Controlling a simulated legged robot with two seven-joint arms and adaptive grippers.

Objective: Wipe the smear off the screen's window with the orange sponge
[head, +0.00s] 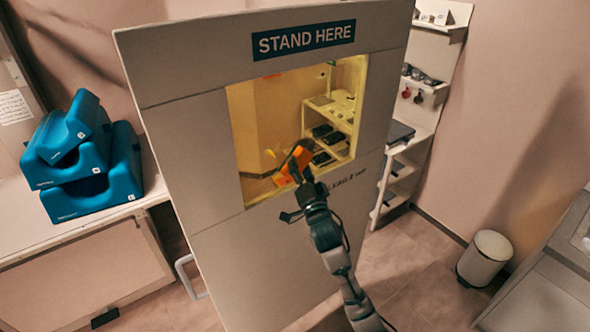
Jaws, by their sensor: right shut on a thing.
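The screen (190,140) is a tall pale panel with a "STAND HERE" sign at its top. Its window (262,112) is a yellow-tinted clear pane in the upper half. My right gripper (299,173) is shut on the orange sponge (285,178) at the lower middle of the window. The sponge is tilted and partly hidden by the gripper; I cannot tell if it touches the pane. A small yellowish mark (270,153) shows just left of the sponge, possibly part of the smear. My left gripper is out of view.
Blue foam blocks (80,160) are stacked on a counter (25,225) at the left. A white shelf unit (425,125) stands behind the screen at the right. A white bin (484,260) and a grey cabinet (550,280) are at the lower right. Open floor lies between.

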